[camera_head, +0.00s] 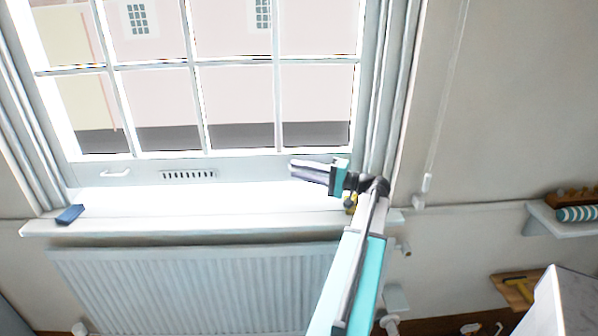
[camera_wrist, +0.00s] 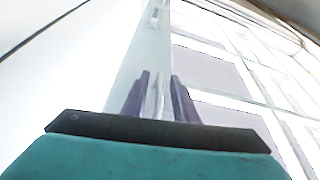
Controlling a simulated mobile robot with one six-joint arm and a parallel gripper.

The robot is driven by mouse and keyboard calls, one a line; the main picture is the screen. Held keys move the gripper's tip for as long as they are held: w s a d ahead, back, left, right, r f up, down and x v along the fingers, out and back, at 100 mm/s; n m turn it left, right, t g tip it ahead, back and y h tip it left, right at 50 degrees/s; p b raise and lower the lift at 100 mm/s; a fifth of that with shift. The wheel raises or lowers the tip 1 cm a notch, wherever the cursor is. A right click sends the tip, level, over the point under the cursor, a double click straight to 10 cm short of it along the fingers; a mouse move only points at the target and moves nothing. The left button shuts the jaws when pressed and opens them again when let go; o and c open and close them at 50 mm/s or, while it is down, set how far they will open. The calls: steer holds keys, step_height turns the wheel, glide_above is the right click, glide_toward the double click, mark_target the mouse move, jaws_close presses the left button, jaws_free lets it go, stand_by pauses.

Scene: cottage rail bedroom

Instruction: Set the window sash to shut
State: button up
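The window sash (camera_head: 130,176) is a pale, white-barred frame; its bottom rail lies a little above the sill. I cannot tell how large any gap beneath is. A white handle (camera_head: 115,173) is on the rail's left, and a dark slotted vent (camera_head: 188,175) is in its middle. My gripper (camera_head: 292,168) is at the rail's right end, pointing left along it. In the wrist view its two fingers (camera_wrist: 158,95) stand apart, with the pale rail (camera_wrist: 140,60) beyond. A thin pale piece shows between them; I cannot tell if they touch it.
The white window sill (camera_head: 200,222) runs under the sash, with a small blue object (camera_head: 70,214) at its left end. A ribbed radiator (camera_head: 190,290) is below. A cord (camera_head: 445,100) hangs on the wall to the right. Shelves (camera_head: 560,222) stand further right.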

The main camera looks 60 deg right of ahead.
jaws_close()
stand_by(0.3)
steer(key=shift+f+b, duration=1.15)
steer(key=shift+f, duration=0.4)
jaws_free()
steer(key=shift+r, duration=0.1)
